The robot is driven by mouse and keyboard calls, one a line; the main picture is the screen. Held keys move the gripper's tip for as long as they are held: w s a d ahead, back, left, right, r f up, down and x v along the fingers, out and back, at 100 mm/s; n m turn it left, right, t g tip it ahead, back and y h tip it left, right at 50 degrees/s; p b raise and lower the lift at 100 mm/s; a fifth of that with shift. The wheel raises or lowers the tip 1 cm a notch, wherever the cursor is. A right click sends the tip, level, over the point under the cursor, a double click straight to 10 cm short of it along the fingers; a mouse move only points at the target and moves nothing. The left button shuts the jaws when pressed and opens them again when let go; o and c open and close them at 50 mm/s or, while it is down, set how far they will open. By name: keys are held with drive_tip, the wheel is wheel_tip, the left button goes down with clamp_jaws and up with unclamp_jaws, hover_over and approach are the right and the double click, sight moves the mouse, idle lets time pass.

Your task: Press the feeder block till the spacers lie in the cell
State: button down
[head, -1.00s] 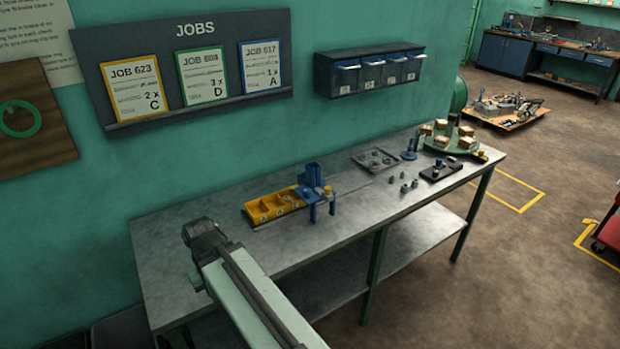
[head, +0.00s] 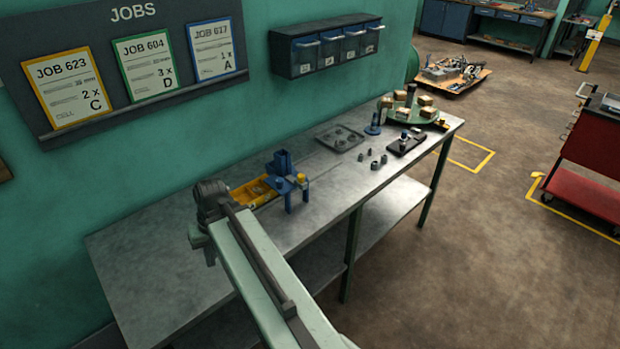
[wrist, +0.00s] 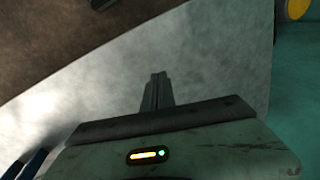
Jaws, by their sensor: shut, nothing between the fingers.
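The blue feeder (head: 283,164) stands on the bench in the head view, with a blue table on legs at its right and a small yellow piece (head: 301,178) on top. I cannot tell which part is the feeder block. The yellow tray of cells (head: 240,197) is beside it, partly hidden by my arm; its contents are too small to make out. My gripper (head: 210,260) hangs at the end of my arm, left of the tray and apart from it. In the wrist view my gripper (wrist: 157,78) is shut and empty, with bare bench beyond its tips.
The bench (head: 150,262) is clear at the left. A grey tray (head: 340,138), several small grey parts, a black plate (head: 407,143) and a green turntable (head: 412,118) with boxes are to the right. The teal wall with the job board (head: 125,55) runs behind.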

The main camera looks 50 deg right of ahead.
drive_tip(key=s+d+r+m+t+y, duration=0.1)
drive_tip(key=s+d+r+m+t, duration=0.15)
drive_tip(key=d, duration=0.55)
drive_tip(key=s+d+r+m+t+p, duration=0.1)
drive_tip(key=d+r+m, duration=0.15)
drive_tip(key=d, duration=0.55)
drive_tip(key=s+d+r+m+t+y, duration=0.1)
drive_tip(key=s+d+r+m+t, duration=0.15)
drive_tip(key=d, duration=0.65)
drive_tip(key=s+d+r+m+t+h, duration=0.1)
drive_tip(key=s+d+r+m+t, duration=0.1)
drive_tip(key=s+d, duration=0.3)
drive_tip(key=s+d+r+m+t+h, duration=0.1)
drive_tip(key=s+d+r+m+t, duration=0.2)
drive_tip(key=d, duration=0.7)
drive_tip(key=shift+s+d+r+m+h+p, duration=0.35)
drive_tip(key=shift+s+r+m+h, duration=0.1)
drive_tip(key=shift+s, duration=0.8)
drive_tip(key=w+r+b+x, duration=0.1)
drive_tip(key=b+x, duration=0.4)
drive_tip(key=x, duration=0.8)
drive_tip(key=shift+w+a+r, duration=0.15)
drive_tip(key=shift+w+a, duration=0.05)
drive_tip(key=shift+w, duration=0.05)
